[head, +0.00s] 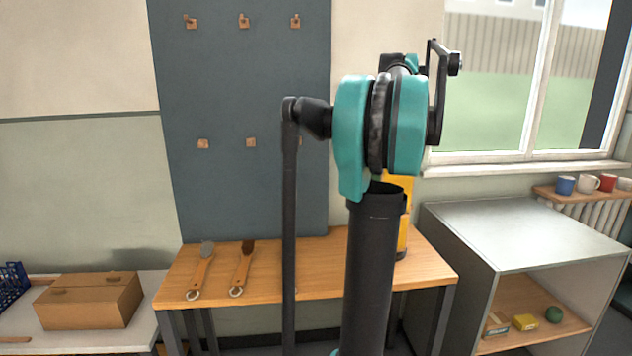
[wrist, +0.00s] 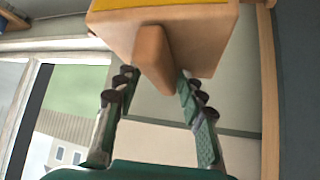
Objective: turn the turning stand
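The turning stand shows in the head view as a tall yellow piece (head: 404,232) at the right end of the wooden table, mostly hidden behind my arm. In the wrist view a wooden block (wrist: 208,38) with a yellow face fills the top, and a wedge-shaped wooden knob (wrist: 153,60) sticks out from it; it appears to be part of the stand. My gripper (wrist: 157,82) has one finger on each side of the knob. The fingers are apart, with narrow gaps seeming to show beside the knob; contact is unclear. The gripper is hidden in the head view.
A blue-grey board (head: 240,90) with pegs stands behind. A cardboard box (head: 88,302) is at left, a grey cabinet (head: 520,235) at right, with a window above.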

